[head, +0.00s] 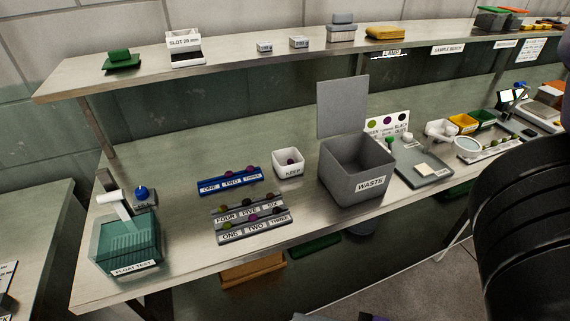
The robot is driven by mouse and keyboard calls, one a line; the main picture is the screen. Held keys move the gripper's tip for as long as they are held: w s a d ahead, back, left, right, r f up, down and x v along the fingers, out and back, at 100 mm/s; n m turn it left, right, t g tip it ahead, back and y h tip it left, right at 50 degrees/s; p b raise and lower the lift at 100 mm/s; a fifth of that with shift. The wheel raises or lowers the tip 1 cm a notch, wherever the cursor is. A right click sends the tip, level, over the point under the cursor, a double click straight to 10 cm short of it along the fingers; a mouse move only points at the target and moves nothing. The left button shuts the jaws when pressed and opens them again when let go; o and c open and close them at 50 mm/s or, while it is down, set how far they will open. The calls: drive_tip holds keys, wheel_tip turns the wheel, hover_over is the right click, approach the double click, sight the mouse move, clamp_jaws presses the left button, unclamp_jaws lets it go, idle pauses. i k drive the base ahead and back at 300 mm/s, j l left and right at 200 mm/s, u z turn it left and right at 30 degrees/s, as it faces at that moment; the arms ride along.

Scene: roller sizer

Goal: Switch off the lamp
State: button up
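No lamp can be made out for certain. A small label (391,52) on the front edge of the upper shelf may read LAMP or LAND, and a bright broken strip shows just below it. A round pale disc with a white rim (468,145), perhaps a magnifier or lamp head, is at the right of the bench. No switch is clearly visible, and I cannot tell whether any lamp is lit. My gripper is not in view.
The long bench (150,160) holds a grey WASTE bin (352,180), a white KEEP cup (288,167), a blue rack (229,181), grey racks (250,227) and a grey tray (425,177). A large black curved shape hides the lower right. Bare bench lies behind the racks.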

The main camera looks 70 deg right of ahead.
sight(390, 140)
drive_tip(key=z, duration=2.15)
drive_tip(key=k+u, duration=0.45)
drive_tip(key=k, duration=0.25)
